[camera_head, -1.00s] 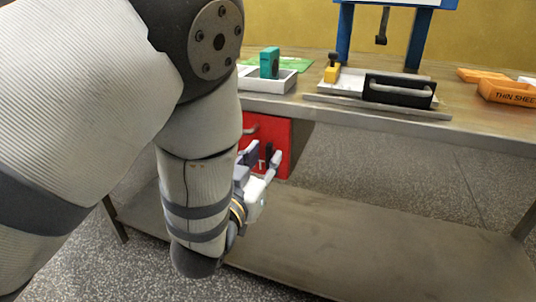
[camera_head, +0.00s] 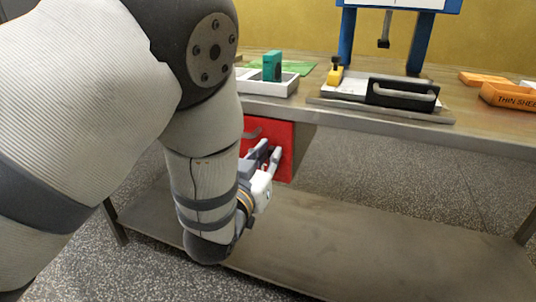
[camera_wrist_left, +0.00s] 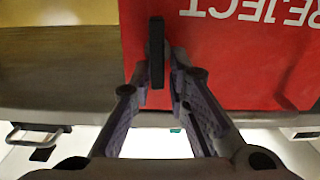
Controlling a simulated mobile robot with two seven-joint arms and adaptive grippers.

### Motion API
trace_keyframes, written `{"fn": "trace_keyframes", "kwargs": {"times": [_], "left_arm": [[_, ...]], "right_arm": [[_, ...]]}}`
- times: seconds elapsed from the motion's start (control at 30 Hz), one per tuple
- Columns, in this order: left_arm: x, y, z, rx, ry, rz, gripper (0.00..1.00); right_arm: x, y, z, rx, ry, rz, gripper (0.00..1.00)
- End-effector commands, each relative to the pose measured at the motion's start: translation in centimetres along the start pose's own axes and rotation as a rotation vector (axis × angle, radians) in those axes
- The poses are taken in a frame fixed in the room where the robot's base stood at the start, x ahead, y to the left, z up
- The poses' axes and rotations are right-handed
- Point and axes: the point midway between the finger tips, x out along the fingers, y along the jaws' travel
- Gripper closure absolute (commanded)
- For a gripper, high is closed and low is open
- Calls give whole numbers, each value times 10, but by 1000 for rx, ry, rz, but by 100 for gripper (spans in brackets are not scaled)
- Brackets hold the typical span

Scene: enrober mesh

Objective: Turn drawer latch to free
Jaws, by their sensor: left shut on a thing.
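The red drawer front (camera_head: 284,137) hangs under the bench and is partly hidden by my left arm. In the left wrist view it fills the upper right (camera_wrist_left: 235,65), with the word REJECT upside down. The drawer latch (camera_wrist_left: 156,40) is a black upright bar in front of the red face, near its edge. My left gripper (camera_wrist_left: 157,78) is shut on the latch, one finger on each side of it. In the head view the left gripper (camera_head: 268,153) is at the drawer front, and the latch is mostly hidden by the fingers. My right gripper is not in view.
The metal bench top (camera_head: 320,113) juts out just above the drawer. A lower shelf (camera_head: 370,245) lies below with clear room.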

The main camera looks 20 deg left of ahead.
Motion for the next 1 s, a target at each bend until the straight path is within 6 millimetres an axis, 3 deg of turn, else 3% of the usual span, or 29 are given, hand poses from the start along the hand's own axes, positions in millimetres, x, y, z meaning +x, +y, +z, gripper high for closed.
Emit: {"fn": "trace_keyframes", "kwargs": {"times": [0.27,1.0], "left_arm": [[0,0,-2,-183,-2,6,100],[0,-11,3,-885,1,8,100]], "right_arm": [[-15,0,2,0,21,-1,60],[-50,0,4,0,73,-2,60]]}}
